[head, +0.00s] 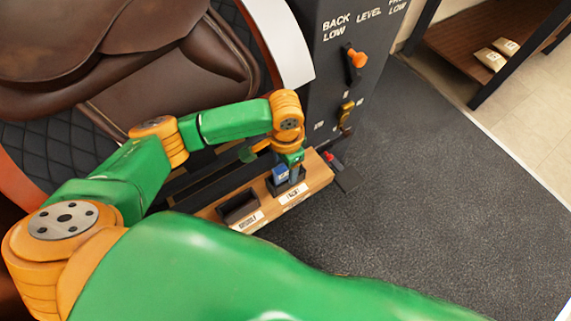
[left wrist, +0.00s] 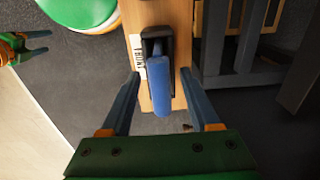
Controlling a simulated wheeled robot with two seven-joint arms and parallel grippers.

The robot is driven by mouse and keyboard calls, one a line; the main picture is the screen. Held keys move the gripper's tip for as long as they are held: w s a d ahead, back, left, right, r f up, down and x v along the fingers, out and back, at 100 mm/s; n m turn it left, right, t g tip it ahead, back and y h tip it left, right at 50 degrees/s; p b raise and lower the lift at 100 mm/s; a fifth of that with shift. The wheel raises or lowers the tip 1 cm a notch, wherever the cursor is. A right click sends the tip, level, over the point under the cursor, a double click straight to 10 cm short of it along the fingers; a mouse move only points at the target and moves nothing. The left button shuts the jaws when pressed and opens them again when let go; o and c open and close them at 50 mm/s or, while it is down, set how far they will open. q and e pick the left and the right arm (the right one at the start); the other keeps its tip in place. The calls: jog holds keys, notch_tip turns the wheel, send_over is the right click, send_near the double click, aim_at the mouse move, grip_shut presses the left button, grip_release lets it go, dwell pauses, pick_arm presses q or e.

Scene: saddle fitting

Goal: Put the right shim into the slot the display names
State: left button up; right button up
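The blue shim (head: 280,173) stands in a dark holder on a narrow wooden ledge (head: 318,175). It also shows in the left wrist view (left wrist: 161,88), rising toward the camera. My left gripper (head: 290,166) is over it. In the left wrist view the two fingers (left wrist: 160,74) are apart on either side of the shim, with gaps. An empty dark box (head: 238,207) sits further left on the ledge. A dark panel (head: 335,90) reads BACK LOW, LEVEL and a partly cut-off label, with an orange-knobbed lever near the middle. My right gripper (left wrist: 40,42) appears small, fingers apart.
A brown saddle (head: 150,60) fills the upper left, close behind my left arm. A small red-topped item (head: 330,158) is at the ledge's right end. Two pale blocks (head: 491,58) lie on a low brown shelf (head: 460,40). Dark mat (head: 440,180) lies clear at right.

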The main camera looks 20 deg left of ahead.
pick_arm(q)
notch_tip(320, 180, up, 7)
jog(key=shift+f+p, duration=0.1)
jog(key=shift+p, duration=1)
